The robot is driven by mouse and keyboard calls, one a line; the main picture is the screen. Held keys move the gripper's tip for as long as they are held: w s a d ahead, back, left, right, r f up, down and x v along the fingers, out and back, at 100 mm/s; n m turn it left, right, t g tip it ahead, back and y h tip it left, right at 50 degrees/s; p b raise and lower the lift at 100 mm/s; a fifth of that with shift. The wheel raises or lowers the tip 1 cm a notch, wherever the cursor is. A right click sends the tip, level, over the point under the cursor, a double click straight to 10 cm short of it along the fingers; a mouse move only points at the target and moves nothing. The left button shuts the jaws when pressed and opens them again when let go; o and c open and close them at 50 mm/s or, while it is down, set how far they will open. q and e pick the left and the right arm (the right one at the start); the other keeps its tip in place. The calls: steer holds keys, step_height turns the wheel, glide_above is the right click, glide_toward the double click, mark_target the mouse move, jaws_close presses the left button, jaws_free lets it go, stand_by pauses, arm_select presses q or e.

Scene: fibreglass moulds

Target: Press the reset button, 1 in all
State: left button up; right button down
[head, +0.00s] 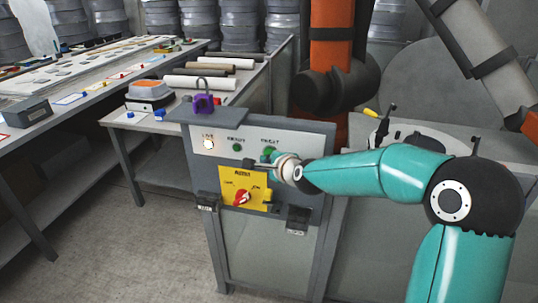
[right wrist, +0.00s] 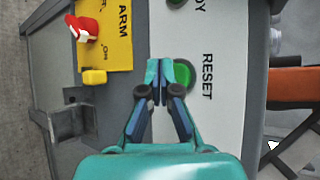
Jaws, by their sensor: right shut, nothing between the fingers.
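The green reset button (head: 267,153) is on the white strip of the grey control panel, at the right end of a row. In the right wrist view the button (right wrist: 183,75) shows beside the word RESET. My right gripper (right wrist: 160,72) is shut and empty. Its fingertips appear beside the button, on the side toward the yellow plate, and partly overlap its edge in this view. I cannot tell whether they touch the panel or the button. In the head view the right gripper (head: 257,163) is just below the button. My left gripper is not in view.
A yellow plate (head: 232,189) with a red rotary switch (head: 242,198) is below the strip. A lit lamp (head: 208,143) and another green round fitting (head: 238,147) share the row. A purple padlock (head: 203,104) stands on top. An orange and black machine arm (head: 331,45) is behind.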

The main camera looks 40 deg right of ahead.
stand_by(0.4)
steer(key=shift+w+d+b, duration=0.3)
steer(key=shift+d+b, duration=0.05)
steer(key=shift+b, duration=0.05)
steer(key=shift+w+d+b, duration=0.25)
steer(key=shift+d+b, duration=0.05)
steer(key=shift+b, duration=0.05)
stand_by(0.7)
steer(key=shift+r, duration=0.1)
steer(key=shift+s+a+p, duration=0.3)
steer(key=shift+s+a, duration=0.25)
steer(key=shift+a, duration=0.1)
stand_by(0.3)
steer(key=s+a+p, duration=0.1)
steer(key=s+a, duration=0.2)
steer(key=shift+s+a, duration=0.15)
steer(key=shift+a, duration=0.25)
